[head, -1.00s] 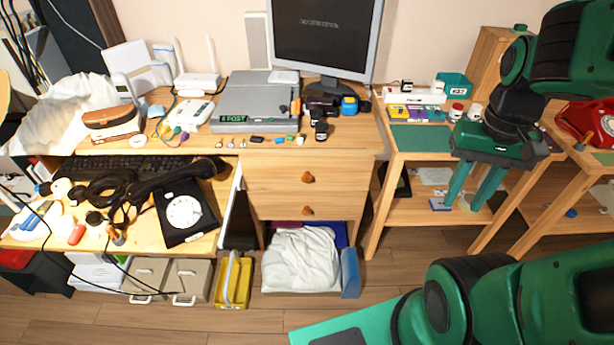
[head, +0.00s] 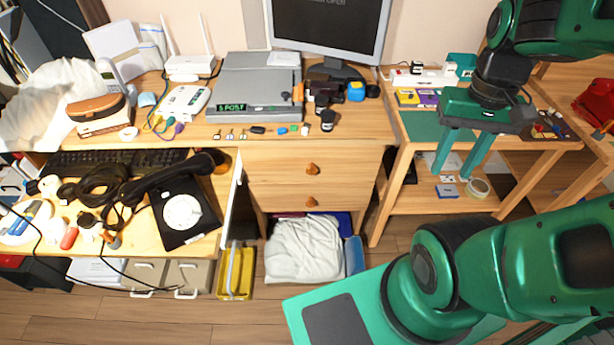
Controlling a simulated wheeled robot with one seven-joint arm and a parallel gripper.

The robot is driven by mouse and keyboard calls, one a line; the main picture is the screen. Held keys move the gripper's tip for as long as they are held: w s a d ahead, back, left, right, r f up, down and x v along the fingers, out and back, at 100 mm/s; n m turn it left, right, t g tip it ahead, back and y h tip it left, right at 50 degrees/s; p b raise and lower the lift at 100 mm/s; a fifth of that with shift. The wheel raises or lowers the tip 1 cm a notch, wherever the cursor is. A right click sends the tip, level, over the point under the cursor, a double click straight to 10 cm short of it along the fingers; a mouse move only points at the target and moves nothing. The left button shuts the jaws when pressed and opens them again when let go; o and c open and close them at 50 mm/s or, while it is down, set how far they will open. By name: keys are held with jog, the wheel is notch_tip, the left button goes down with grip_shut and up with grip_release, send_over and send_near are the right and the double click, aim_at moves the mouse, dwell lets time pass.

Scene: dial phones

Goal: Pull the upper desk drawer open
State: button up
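The upper desk drawer (head: 275,168) is a pale wooden front with a small orange-brown knob (head: 312,169), under the desktop left of centre. It looks shut, flush with the desk front. A lower drawer (head: 275,198) with a like knob (head: 311,202) is right beneath it. My gripper (head: 456,176) hangs at the right, in front of the side table, well to the right of the drawer and touching nothing that I can see. Its two green fingers point down, apart and empty.
A wooden side table (head: 420,205) stands right of the desk. The pull-out keyboard shelf (head: 140,245) with a black dial phone (head: 181,212) juts out to the left. A white cloth bundle (head: 303,250) and a yellow crate (head: 236,275) lie below the drawers. Floor in front is partly clear.

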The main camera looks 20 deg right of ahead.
jog(key=w+f+n+g+h, duration=0.3)
jog(key=w+f+n, duration=0.35)
jog(key=w, duration=0.35)
jog(key=n+t+h, duration=0.9)
jog(key=n+t, duration=0.8)
jog(key=n, duration=1.2)
send_near(310, 173)
jog(key=x, duration=0.8)
jog(key=shift+w+d, duration=0.2)
jog(key=shift+d, duration=0.1)
jog(key=shift+c, duration=0.4)
grip_shut()
jog(key=shift+s+a, duration=0.1)
